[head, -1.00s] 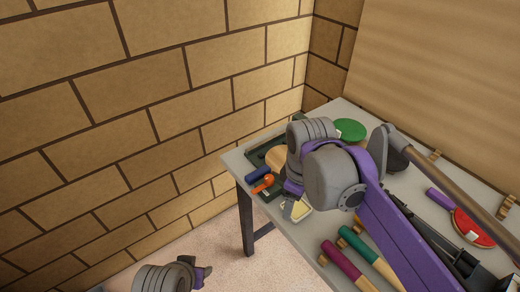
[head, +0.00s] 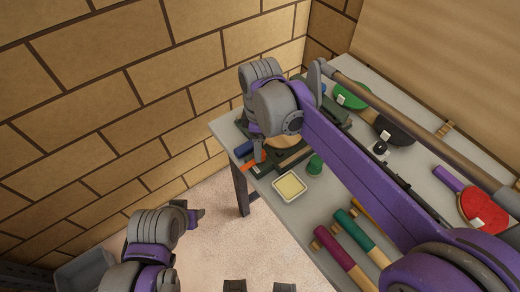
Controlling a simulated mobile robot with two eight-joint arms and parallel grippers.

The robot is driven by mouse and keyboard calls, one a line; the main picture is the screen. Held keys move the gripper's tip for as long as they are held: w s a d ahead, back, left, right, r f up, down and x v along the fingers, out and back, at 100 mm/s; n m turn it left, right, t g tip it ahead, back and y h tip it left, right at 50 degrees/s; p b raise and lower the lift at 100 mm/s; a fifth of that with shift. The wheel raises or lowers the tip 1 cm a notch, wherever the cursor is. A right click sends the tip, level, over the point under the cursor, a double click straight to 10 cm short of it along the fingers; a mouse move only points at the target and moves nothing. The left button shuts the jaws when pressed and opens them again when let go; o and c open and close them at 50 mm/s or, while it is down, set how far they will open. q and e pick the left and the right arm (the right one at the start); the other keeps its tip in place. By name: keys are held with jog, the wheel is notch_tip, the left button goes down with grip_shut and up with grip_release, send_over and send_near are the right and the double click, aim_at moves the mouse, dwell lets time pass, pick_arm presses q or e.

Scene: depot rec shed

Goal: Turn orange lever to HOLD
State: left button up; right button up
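No HOLD marking is readable. My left gripper (head: 194,215) is away from the table at the lower left, over the floor. Its fingers are too small to tell open from shut.
A blue cylinder (head: 243,149) lies just left of the lever. A cream-topped square dish (head: 289,187) and a green knob (head: 315,165) are near. Paddles with red (head: 483,207) and green (head: 352,95) faces and several coloured handles (head: 334,247) lie on the table (head: 300,218). A brick wall (head: 130,115) stands left.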

aim_at(253, 160)
jog(key=shift+f, duration=1.7)
grip_shut()
